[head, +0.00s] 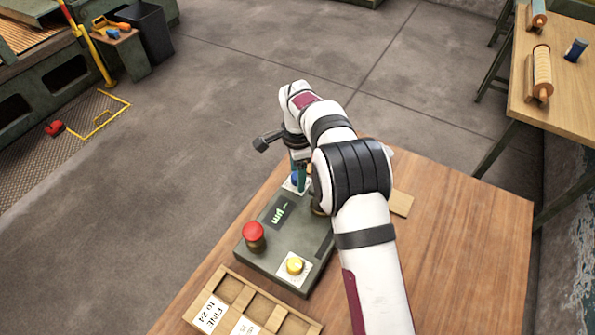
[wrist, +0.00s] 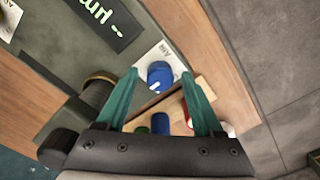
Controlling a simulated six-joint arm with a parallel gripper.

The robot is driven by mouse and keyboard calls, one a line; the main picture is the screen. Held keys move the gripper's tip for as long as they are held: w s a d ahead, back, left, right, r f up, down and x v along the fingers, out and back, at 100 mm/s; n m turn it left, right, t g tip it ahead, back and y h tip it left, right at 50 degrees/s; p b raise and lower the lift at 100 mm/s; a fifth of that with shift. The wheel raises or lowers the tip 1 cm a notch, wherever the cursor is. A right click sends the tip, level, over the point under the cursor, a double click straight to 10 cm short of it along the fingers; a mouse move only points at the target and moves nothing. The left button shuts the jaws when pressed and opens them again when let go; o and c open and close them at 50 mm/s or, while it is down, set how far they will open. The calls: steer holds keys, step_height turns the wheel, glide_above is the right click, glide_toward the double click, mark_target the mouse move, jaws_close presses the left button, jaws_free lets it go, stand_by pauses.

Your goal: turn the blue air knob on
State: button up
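The blue air knob (wrist: 160,75) sits on a white label at the corner of the dark green control panel (head: 268,258). A pale mark shows on its lower edge in the wrist view. In the head view the knob (head: 295,179) is mostly hidden by my gripper (head: 299,180). In the wrist view my gripper (wrist: 159,74) is open, with one teal finger on each side of the knob. Gaps show between the fingers and the knob; I cannot tell how far the tips are above the panel.
Small green, blue and red items (wrist: 160,123) show under my gripper.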

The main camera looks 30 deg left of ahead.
jaws_close()
steer(key=shift+n, duration=0.3)
steer(key=n, duration=0.3)
steer(key=shift+n, duration=0.4)
steer(key=n, duration=0.4)
steer(key=shift+n, duration=0.3)
steer(key=n, duration=0.4)
steer(key=shift+n, duration=2.4)
